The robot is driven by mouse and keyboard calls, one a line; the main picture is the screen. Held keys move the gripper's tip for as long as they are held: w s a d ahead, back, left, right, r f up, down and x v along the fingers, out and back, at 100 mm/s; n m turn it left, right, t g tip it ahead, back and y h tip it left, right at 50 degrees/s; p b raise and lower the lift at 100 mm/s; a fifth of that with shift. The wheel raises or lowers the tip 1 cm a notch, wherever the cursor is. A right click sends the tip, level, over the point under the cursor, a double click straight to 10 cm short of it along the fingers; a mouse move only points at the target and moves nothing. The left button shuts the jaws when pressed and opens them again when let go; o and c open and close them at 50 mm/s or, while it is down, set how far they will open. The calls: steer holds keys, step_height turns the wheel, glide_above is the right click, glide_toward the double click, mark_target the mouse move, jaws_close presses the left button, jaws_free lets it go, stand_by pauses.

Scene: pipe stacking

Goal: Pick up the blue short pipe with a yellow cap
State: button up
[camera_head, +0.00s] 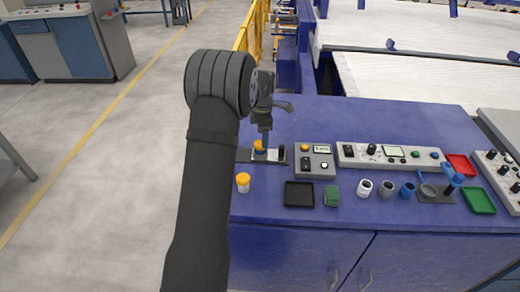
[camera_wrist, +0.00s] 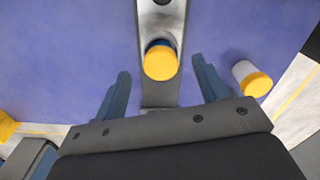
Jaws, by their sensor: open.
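The blue short pipe with a yellow cap (camera_head: 258,146) stands upright on a grey plate (camera_head: 244,156) at the left of the blue table. In the wrist view its yellow cap (camera_wrist: 162,63) shows from above, with a thin blue rim behind it. My gripper (camera_head: 264,128) is above the plate at the pipe, pointing down. In the wrist view my gripper's (camera_wrist: 161,68) two fingers are apart, one on each side of the capped pipe, with a gap on both sides. A white pipe with a yellow cap (camera_head: 243,184) stands nearby; it also shows in the wrist view (camera_wrist: 250,80).
A dark peg (camera_head: 282,152) stands on the plate's right end. To the right are a control box (camera_head: 314,162), a black tray (camera_head: 299,194), a green block (camera_head: 332,195), and uncapped white (camera_head: 365,188), grey (camera_head: 386,188) and blue (camera_head: 407,190) pipes. The table behind the plate is clear.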

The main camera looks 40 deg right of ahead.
mark_target(260, 149)
steer(key=f, duration=0.5)
steer(key=shift+w+a, duration=0.2)
steer(key=c, duration=1.2)
steer(key=shift+r, duration=0.2)
